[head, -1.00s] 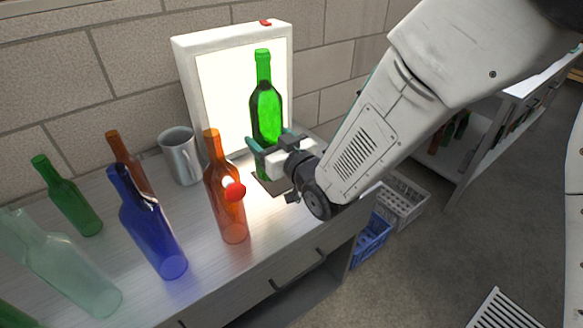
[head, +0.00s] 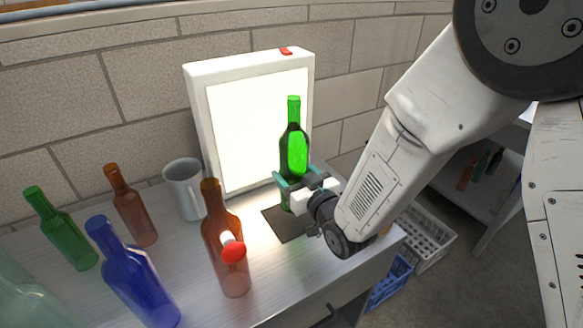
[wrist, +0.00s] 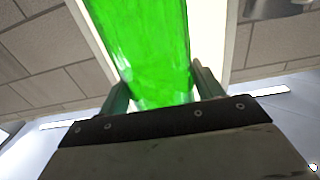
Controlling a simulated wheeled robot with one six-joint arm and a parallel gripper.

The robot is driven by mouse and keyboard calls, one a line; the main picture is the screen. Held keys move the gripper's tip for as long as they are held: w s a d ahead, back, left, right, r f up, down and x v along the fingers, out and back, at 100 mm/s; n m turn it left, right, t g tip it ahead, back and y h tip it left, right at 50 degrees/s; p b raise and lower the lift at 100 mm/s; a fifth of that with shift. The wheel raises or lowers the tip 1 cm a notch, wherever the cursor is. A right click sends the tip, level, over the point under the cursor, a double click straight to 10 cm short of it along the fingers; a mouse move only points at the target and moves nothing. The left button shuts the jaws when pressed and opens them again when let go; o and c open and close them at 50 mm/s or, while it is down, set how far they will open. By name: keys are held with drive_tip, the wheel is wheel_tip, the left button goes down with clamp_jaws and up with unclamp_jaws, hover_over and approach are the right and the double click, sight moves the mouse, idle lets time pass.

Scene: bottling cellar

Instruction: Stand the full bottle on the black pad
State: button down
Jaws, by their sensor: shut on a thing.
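A green bottle (head: 293,150), dark at the shoulder and bright green below, stands upright in my gripper (head: 291,181). The teal fingers are shut around its lower part. In the wrist view the bottle (wrist: 150,45) fills the space between the fingers (wrist: 160,92). The black pad (head: 279,226) lies on the bench in front of the lit panel. The bottle's lower end shows over the back part of the pad. I cannot tell whether it touches the pad, as the gripper partly hides it.
The white light box (head: 196,110) stands behind the pad. A brown bottle (head: 225,265), with a red-and-white thing (head: 233,250) in front, stands left of the pad. A grey mug (head: 185,190), blue bottle (head: 135,275), another brown bottle (head: 133,210) and green bottle (head: 62,230) stand farther left.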

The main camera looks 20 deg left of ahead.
drive_tip(key=shift+f, duration=2.05)
drive_tip(key=shift+f, duration=0.15)
drive_tip(key=shift+c, duration=1.4)
unclamp_jaws()
drive_tip(key=shift+s, duration=0.1)
drive_tip(key=shift+s+d, duration=0.2)
drive_tip(key=shift+d, duration=0.05)
drive_tip(key=v, duration=1.1)
drive_tip(key=shift+s+d, duration=0.1)
drive_tip(key=shift+d, duration=0.05)
